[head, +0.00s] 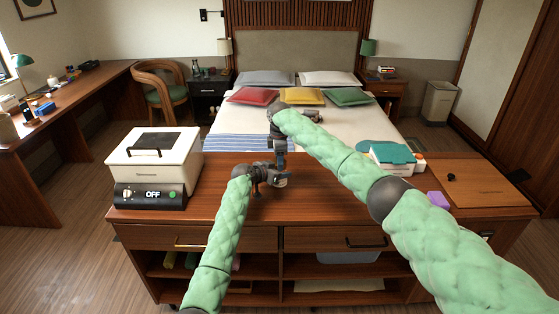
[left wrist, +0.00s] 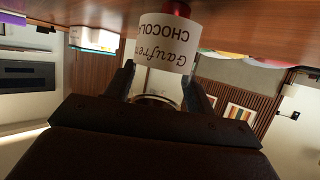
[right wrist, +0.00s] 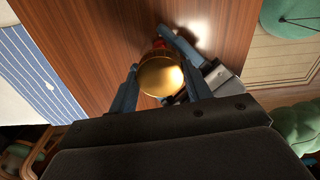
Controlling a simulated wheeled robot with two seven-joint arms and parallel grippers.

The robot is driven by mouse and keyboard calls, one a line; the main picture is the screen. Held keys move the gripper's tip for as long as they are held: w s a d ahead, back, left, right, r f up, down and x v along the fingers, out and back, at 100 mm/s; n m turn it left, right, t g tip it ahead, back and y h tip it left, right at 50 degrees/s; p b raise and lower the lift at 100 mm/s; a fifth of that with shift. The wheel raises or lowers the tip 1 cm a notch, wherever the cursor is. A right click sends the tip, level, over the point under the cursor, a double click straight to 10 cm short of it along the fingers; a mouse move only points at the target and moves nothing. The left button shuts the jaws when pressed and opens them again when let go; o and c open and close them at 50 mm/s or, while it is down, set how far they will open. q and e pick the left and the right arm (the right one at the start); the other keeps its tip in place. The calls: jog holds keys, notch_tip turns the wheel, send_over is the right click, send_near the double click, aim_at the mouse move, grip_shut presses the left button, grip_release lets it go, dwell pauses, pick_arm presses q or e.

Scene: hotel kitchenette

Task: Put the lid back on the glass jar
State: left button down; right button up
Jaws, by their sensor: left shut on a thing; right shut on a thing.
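The glass jar shows in the left wrist view, upside down in the picture, with a white label (left wrist: 165,45) reading "Gaufrettes CHOCOLAT" and red at its table end. My left gripper (head: 276,181) is shut on the jar, low over the cabinet top. The round gold lid (right wrist: 160,76) shows in the right wrist view between the fingers of my right gripper (head: 281,158), which is shut on it. The right gripper is above the left one, pointing down. The lid is over or close to the jar; I cannot tell whether they touch. In the head view the grippers mostly hide both.
The wooden cabinet top (head: 335,195) is clear around my grippers. A white cooker (head: 152,160) stands at the left. A teal-topped stack (head: 392,153), a purple block (head: 438,199) and a brown board (head: 480,183) lie at the right. The bed is behind.

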jog(key=shift+r, duration=0.1)
jog(key=o, duration=1.1)
jog(key=shift+r, duration=2.25)
jog(key=shift+c, duration=0.5)
